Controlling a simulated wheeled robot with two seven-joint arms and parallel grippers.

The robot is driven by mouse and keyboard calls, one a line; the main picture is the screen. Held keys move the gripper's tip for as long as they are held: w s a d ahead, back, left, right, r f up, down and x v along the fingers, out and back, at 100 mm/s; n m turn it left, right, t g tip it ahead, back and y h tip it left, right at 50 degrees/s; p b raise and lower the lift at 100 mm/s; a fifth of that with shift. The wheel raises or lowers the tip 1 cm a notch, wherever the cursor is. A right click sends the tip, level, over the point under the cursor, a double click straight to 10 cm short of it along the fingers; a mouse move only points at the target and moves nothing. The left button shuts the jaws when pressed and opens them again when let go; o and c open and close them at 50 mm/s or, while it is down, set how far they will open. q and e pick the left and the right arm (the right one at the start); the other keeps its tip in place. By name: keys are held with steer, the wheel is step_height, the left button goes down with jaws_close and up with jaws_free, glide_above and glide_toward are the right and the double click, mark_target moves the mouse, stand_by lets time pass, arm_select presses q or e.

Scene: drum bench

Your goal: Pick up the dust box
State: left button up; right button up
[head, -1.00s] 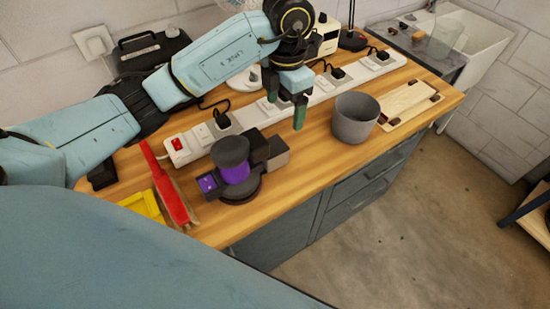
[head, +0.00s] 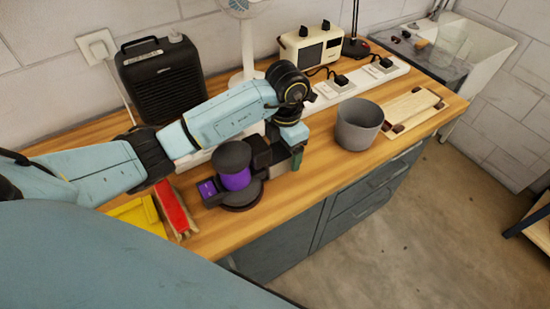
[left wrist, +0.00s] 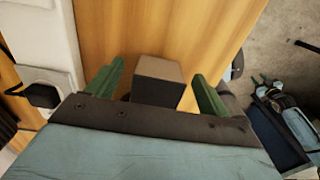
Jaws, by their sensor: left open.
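The dust box (head: 278,169) is a small grey-brown block on the side of the purple and dark grey sander (head: 234,181), which stands on the wooden bench. My left gripper (head: 286,157) is open over the dust box and hides part of it in the head view. In the left wrist view the dust box (left wrist: 158,80) lies between the two green fingers, with a visible gap on each side.
A grey bin (head: 358,124) stands right of the gripper. A red-handled brush (head: 174,208) and a yellow dustpan (head: 135,214) lie left of the sander. A white power strip (head: 330,92) runs behind, with a black heater (head: 161,80) and a cream radio (head: 307,45) at the wall.

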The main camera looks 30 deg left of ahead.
arm_select(q)
step_height(320, 180, down, 2)
steer(key=shift+f, duration=0.15)
steer(key=c, duration=1)
steer(key=shift+o, duration=0.2)
steer(key=shift+w+r, duration=0.1)
steer(key=shift+r, duration=0.15)
steer(key=s+d+b, duration=0.1)
steer(key=s+d, duration=0.3)
steer(key=d, duration=0.3)
steer(key=s+d+b, duration=0.1)
steer(key=s+d, duration=0.4)
steer(key=d, duration=0.3)
steer(key=shift+s+d, duration=0.15)
steer(key=shift+d, duration=0.15)
steer(key=shift+r, duration=0.25)
steer(key=shift+r+p, duration=1.65)
steer(key=shift+r, duration=0.7)
